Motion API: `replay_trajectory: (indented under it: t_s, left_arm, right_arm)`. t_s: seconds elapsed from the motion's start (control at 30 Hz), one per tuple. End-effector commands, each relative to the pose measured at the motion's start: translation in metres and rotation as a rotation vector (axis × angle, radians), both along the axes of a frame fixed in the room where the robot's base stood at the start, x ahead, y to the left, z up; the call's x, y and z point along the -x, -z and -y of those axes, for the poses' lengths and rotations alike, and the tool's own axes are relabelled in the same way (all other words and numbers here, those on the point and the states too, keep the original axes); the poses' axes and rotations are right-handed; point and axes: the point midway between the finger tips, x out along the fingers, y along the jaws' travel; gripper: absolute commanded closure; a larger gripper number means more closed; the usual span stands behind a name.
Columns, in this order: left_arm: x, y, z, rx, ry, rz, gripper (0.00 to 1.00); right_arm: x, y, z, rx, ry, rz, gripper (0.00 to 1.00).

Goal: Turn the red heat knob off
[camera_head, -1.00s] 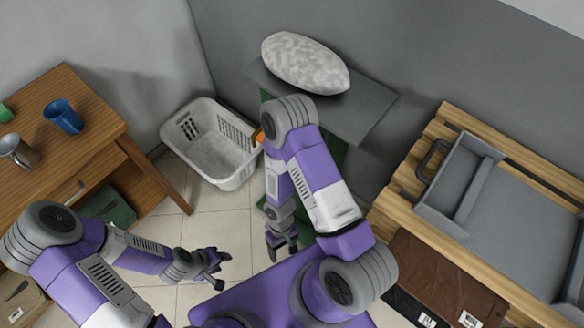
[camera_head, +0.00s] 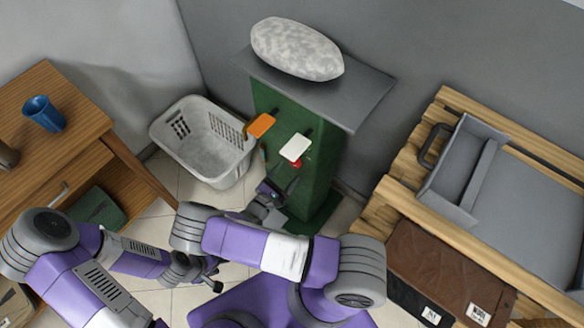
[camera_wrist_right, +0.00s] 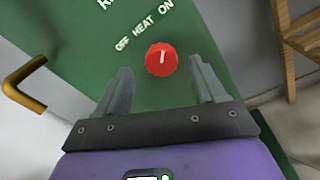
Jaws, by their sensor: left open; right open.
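The red heat knob (camera_wrist_right: 161,59) is on the green front panel (camera_wrist_right: 90,45) of a machine, below the printed words OFF, HEAT and ON. A white mark on it points nearly straight up in the right wrist view. In the head view only a bit of the red knob (camera_head: 296,164) shows under a white pedal-like plate. My right gripper (camera_head: 279,188) is open and faces the panel. In the right wrist view the knob appears between its fingertips (camera_wrist_right: 161,72), apart from both. My left gripper (camera_head: 213,279) is low at left, away from the machine, open and empty.
An orange handle (camera_head: 261,125) and the white plate (camera_head: 295,148) jut from the machine near my right gripper. A grey top (camera_head: 365,95) carries a speckled pad. A white laundry basket (camera_head: 205,140) stands left, a wooden desk (camera_head: 60,100) further left, a slatted wooden bench (camera_head: 405,180) right.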

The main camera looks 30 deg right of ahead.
Motion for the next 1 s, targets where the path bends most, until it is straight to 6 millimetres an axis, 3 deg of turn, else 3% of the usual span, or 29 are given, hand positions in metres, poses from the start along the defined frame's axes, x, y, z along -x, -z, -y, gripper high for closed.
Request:
replay_trajectory:
  t_s: [0.2,0.57,0.93,1.0]
  left_arm:
    - [0.0,0.006,0.0,0.0,0.0,0.0,0.57]
    - [0.0,0.006,0.0,0.0,0.0,0.0,0.57]
    - [0.0,0.006,0.0,0.0,0.0,0.0,0.57]
    - [0.0,0.006,0.0,0.0,0.0,0.0,0.57]
  right_arm:
    - [-0.011,0.001,0.026,-0.002,0.003,-0.002,0.31]
    - [-0.014,0.0,0.031,-0.003,0.003,-0.002,0.31]
    - [-0.014,0.001,0.031,-0.003,0.003,-0.002,0.86]
    - [-0.014,0.001,0.031,-0.002,0.003,-0.003,0.86]
